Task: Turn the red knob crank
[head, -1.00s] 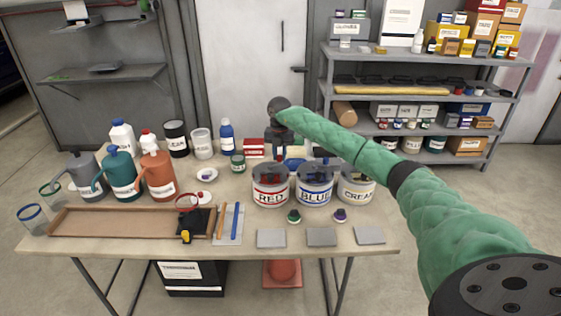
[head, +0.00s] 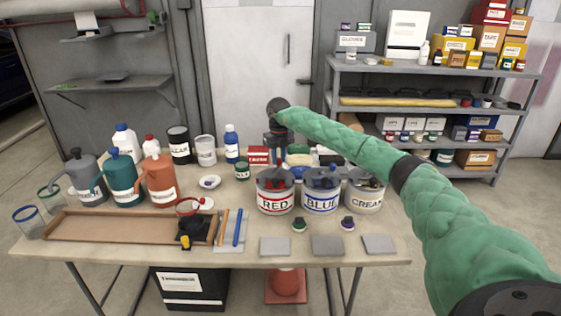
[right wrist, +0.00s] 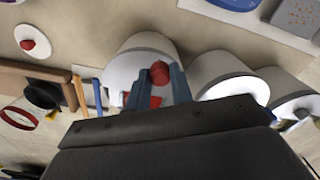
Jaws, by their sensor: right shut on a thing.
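The RED can (head: 275,202) stands at the left of a row of labelled cans on the table. In the right wrist view, its pale round body (right wrist: 140,46) lies under my right gripper (right wrist: 158,76). The gripper is shut on the red knob (right wrist: 159,70), which shows between the two blue-grey fingers. A further red part (right wrist: 155,102) shows lower between them. My left gripper is not in view.
The BLUE can (head: 320,203) and CREAM can (head: 364,203) stand close to the right of the RED can. Bottles and watering cans crowd the left, behind a brown tray (head: 75,226). Grey pads (head: 327,245) lie along the table's front edge.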

